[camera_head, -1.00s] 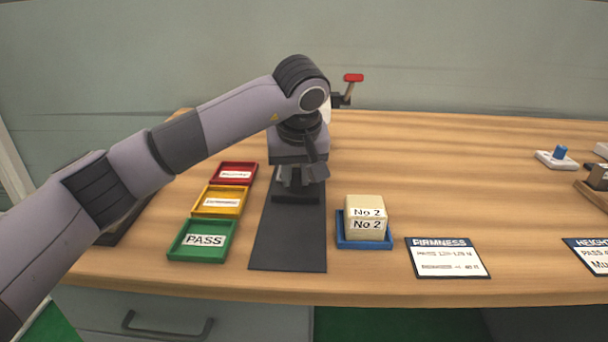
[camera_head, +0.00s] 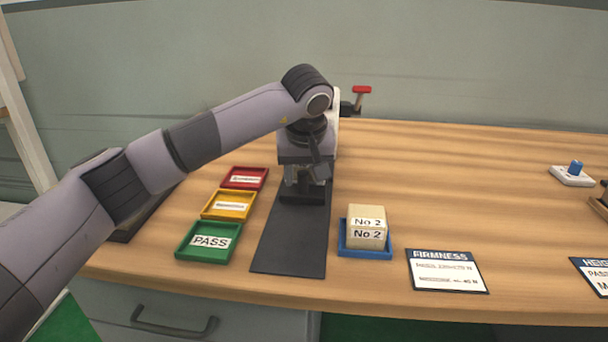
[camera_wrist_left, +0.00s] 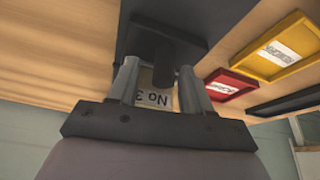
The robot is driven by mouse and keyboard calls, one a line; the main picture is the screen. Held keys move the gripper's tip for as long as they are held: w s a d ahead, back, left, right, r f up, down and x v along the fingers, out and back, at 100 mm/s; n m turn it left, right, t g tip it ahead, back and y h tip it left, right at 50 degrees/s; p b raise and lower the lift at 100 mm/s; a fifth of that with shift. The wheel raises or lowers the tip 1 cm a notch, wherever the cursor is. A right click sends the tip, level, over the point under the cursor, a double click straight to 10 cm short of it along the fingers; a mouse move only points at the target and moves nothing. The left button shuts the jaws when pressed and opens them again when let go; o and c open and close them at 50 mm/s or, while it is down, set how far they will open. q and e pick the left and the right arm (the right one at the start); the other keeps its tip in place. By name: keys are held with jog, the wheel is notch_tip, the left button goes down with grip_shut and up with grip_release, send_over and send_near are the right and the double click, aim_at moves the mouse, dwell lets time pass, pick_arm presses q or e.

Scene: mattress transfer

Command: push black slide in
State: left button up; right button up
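The black slide (camera_head: 290,247) is a long flat dark strip on the table, with a raised black bar (camera_head: 303,194) near its far end. My left gripper (camera_head: 304,178) points down at the bar, low over the strip's far end. In the left wrist view, its two fingers (camera_wrist_left: 158,85) are spread apart close to the bar (camera_wrist_left: 165,40). A pale block marked "No 3" (camera_wrist_left: 152,101) and a dark round post show between the fingers. Whether the fingers touch the bar is unclear. The device behind is mostly hidden by my arm. My right gripper is not in view.
Red (camera_head: 244,178), yellow (camera_head: 229,205) and green PASS (camera_head: 208,242) trays stand left of the strip. A blue tray (camera_head: 365,252) with pale "No 2" blocks (camera_head: 367,228) stands right. A firmness card (camera_head: 446,271) lies further right. A red-topped lever (camera_head: 361,90) rises behind.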

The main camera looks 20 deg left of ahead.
pick_arm(q)
jog(key=shift+s, duration=0.1)
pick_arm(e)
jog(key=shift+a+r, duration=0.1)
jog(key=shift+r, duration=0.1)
pick_arm(q)
jog(key=shift+r, duration=0.2)
jog(key=p+v, duration=0.1)
jog(key=v, duration=0.5)
jog(key=shift+r, duration=0.3)
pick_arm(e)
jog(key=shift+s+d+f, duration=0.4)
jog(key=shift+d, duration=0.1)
pick_arm(q)
jog(key=shift+s+d, duration=0.1)
jog(key=shift+s, duration=0.1)
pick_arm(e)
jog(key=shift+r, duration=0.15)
